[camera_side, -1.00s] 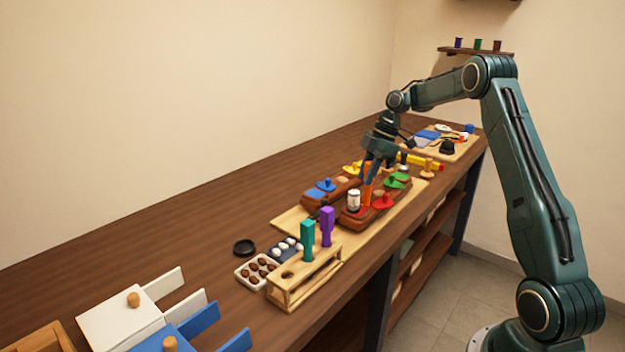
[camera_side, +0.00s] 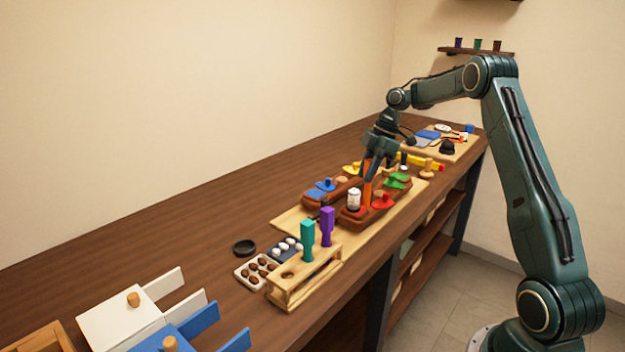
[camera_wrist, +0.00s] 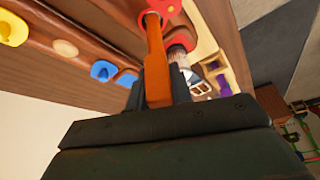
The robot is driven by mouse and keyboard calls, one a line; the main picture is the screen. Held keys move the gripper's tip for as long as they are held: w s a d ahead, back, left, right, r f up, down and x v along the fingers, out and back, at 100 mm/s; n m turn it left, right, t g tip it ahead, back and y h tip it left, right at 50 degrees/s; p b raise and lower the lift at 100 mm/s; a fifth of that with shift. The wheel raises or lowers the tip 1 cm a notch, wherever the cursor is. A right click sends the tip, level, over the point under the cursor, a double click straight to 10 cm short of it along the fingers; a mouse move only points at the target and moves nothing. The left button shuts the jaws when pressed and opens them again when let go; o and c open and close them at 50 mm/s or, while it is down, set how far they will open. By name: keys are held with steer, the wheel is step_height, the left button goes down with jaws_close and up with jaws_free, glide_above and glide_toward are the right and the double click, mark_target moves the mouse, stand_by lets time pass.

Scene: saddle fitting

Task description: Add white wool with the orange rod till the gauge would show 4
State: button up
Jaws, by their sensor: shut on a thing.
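My gripper (camera_side: 370,165) is shut on the orange rod (camera_side: 367,188), which it holds roughly upright over the near saddle block. In the wrist view the orange rod (camera_wrist: 156,60) runs from the jaws to a red piece (camera_wrist: 158,10); I cannot tell whether its tip is inside. A white cylinder with dark marks (camera_side: 353,199) stands just left of the rod on the block. White wool balls (camera_side: 287,246) sit in a dark tray beside a tray of brown balls (camera_side: 258,271). I cannot make out a gauge.
A wooden rack (camera_side: 303,277) holds a teal handle (camera_side: 307,240) and a purple handle (camera_side: 327,226). Blue, yellow, red and green knobbed pieces sit on the brown blocks. A black ring (camera_side: 244,247) lies left of the trays. The bench along the wall is clear.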

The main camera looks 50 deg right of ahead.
steer(key=shift+r, duration=3.55)
